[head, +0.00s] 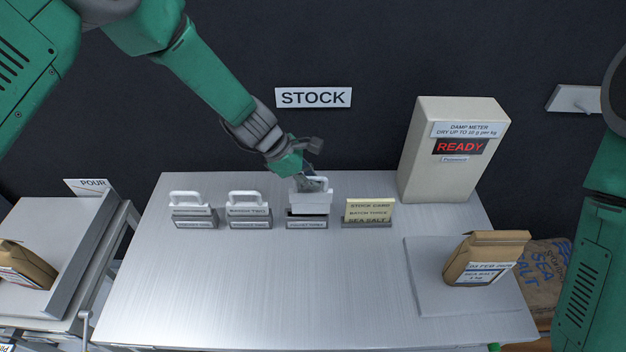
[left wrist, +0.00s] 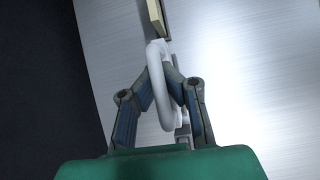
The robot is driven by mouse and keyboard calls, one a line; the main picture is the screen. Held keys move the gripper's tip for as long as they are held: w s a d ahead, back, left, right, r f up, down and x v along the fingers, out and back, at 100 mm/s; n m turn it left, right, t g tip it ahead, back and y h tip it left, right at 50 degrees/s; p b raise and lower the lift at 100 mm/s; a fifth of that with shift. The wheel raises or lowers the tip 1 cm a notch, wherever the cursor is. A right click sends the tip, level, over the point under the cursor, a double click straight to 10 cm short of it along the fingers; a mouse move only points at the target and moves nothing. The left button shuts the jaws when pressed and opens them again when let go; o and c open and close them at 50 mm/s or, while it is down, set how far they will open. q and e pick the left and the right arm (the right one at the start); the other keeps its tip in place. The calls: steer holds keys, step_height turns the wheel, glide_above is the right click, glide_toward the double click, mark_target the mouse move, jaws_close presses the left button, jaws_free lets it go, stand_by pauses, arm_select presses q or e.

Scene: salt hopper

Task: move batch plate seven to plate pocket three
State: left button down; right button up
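A white plate with a loop handle (head: 311,203) is at the third pocket (head: 307,225) in the row on the metal table. It stands higher than the two plates to its left, with its lower edge at or just inside the pocket. I cannot read a number on it. My left gripper (head: 309,180) is over this plate. In the left wrist view, the fingers (left wrist: 168,85) close around the white handle (left wrist: 163,112). The plate's face is hidden there. My right gripper is out of view.
Two handled plates stand in pockets one (head: 193,212) and two (head: 248,211). A stock card (head: 369,211) stands just right of pocket three. A damp meter (head: 448,165) reading READY and a paper bag (head: 486,258) are further right. The table front is clear.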

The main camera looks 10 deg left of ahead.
mark_target(304, 190)
arm_select(q)
steer(key=shift+a+f, duration=0.5)
steer(key=shift+a, duration=0.1)
steer(key=shift+f+b, duration=0.1)
steer(key=shift+b, duration=0.2)
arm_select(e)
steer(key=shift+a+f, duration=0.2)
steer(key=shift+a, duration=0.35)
arm_select(q)
steer(key=shift+d+f, duration=0.1)
steer(key=shift+d+f, duration=0.3)
steer(key=shift+d, duration=0.05)
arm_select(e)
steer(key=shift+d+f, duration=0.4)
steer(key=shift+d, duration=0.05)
arm_select(q)
steer(key=shift+a+f+b, duration=0.1)
steer(key=shift+f+b, duration=0.05)
steer(key=shift+b, duration=0.2)
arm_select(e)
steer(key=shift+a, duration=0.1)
arm_select(q)
steer(key=shift+a+f, duration=0.2)
steer(key=shift+f, duration=0.1)
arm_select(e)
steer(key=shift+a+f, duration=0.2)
